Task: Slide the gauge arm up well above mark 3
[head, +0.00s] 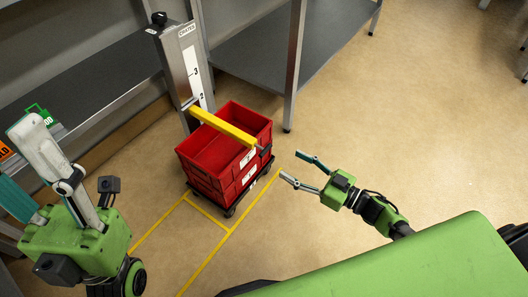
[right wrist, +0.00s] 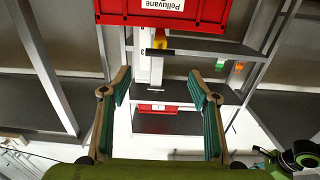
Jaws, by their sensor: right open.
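The yellow gauge arm (head: 224,127) sticks out level from a grey upright post (head: 177,62) with a white scale (head: 193,70). Its inner end sits at about mark 2, below mark 3, and it passes over a stack of red crates (head: 193,156). A dark piece shows at its outer end. My right gripper (head: 289,165) is open and empty, just right of that end, and does not touch it. In the right wrist view the open fingers (right wrist: 159,86) have nothing between them. My left gripper (head: 27,168) is at the far left, fingers apart, away from the arm.
The crates stand on a dark wheeled dolly (head: 229,211) inside yellow floor lines (head: 205,213). Grey shelves (head: 250,55) stand behind, with a metal leg right of the post. Open floor (head: 400,110) lies to the right. A labelled red crate (right wrist: 205,10) fills the top of the wrist view.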

